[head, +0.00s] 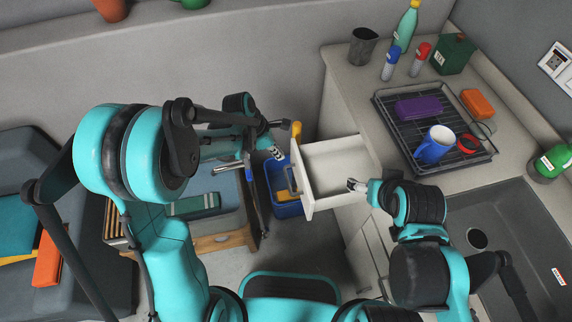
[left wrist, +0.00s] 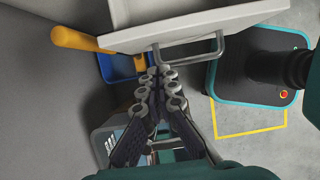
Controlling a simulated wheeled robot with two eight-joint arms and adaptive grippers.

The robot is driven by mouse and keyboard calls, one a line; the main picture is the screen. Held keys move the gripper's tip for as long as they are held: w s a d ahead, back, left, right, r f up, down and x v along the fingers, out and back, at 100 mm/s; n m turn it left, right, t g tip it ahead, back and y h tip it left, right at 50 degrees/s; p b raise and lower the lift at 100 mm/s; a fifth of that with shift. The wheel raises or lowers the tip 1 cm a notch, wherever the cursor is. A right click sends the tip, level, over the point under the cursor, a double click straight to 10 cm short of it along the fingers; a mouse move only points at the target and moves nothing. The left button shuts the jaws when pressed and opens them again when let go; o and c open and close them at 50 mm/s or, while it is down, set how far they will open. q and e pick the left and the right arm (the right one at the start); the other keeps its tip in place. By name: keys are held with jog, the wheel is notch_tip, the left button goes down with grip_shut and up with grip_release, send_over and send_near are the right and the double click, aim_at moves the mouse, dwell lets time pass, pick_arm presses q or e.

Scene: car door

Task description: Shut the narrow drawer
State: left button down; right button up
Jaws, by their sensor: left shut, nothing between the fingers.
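The narrow drawer (head: 335,163) is white, pulled out of the counter's left side, and looks empty. Its front panel and bar handle (head: 291,178) face left. In the left wrist view the drawer front (left wrist: 200,28) is at the top, with the handle (left wrist: 190,48) below it. My left gripper (head: 279,154) is shut and empty, just left of the drawer front. In the left wrist view its fingertips (left wrist: 160,73) are close to the handle's left end; I cannot tell if they touch. My right gripper (head: 355,185) is by the drawer's near side, too small to tell open or shut.
A blue bin (head: 285,208) stands on the floor below the drawer, with a yellow handle (left wrist: 75,40) near it. The counter holds a dark rack (head: 405,135) with a blue mug (head: 434,145). A sink (head: 515,225) is at the right. A wooden-edged box (head: 225,240) stands at the left.

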pick_arm(q)
jog(key=b+x, duration=0.3)
jog(key=x, duration=0.6)
jog(key=shift+f+b, duration=0.3)
jog(key=shift+b, duration=0.05)
pick_arm(e)
notch_tip(320, 180, down, 4)
pick_arm(q)
jog(key=shift+d, duration=0.1)
